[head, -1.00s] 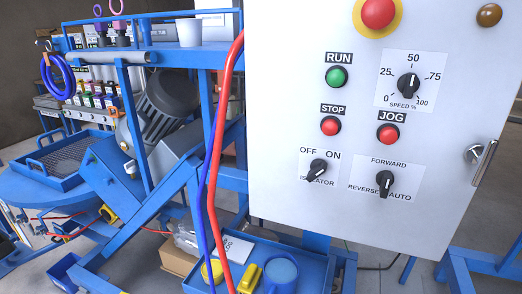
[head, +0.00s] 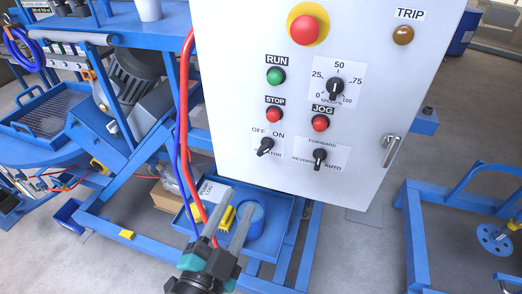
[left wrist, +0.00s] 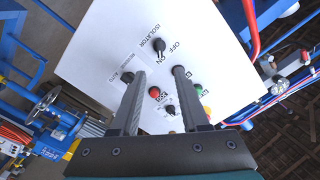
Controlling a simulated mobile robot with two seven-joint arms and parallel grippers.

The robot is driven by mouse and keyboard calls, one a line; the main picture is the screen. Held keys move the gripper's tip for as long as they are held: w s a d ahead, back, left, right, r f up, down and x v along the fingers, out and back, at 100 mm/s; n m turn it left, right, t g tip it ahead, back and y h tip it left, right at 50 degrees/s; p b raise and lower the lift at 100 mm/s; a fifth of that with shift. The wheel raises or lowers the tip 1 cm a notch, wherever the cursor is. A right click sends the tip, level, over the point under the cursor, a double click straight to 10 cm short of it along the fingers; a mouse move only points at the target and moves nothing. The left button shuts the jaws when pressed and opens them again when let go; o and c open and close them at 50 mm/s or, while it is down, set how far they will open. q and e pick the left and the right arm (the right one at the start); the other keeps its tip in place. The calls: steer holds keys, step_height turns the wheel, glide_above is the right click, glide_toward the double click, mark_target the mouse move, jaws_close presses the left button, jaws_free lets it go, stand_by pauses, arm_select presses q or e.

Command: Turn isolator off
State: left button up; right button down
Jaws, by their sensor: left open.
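The isolator knob (head: 266,146) is a black rotary switch at the lower left of the white control panel (head: 225,100), under the words OFF and ON. Its handle slants from upper right to lower left; I cannot tell which end is the pointer. My left gripper (head: 236,203) is open and empty in the head view, below the panel's lower edge and apart from the knob. In the left wrist view the isolator knob (left wrist: 159,45) shows beyond and between the open fingertips (left wrist: 159,73). My right gripper is not in view.
Close to the knob are the red STOP button (head: 274,114), the JOG button (head: 320,123) and the FORWARD/REVERSE/AUTO selector (head: 319,157). A red hose (head: 184,110) hangs just left of the panel. A blue tray (head: 283,225) with a mug and yellow items lies below.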

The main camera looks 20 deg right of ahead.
mark_target(263, 153)
arm_select(q)
steer(key=b+x, duration=0.4)
steer(key=x, duration=0.8)
steer(key=shift+w+d+f, duration=0.15)
steer(key=shift+w+d, duration=0.05)
steer(key=shift+w, duration=0.05)
steer(key=shift+b+x, duration=0.4)
steer(key=shift+x, duration=0.4)
steer(key=shift+c, duration=0.3)
jaws_close()
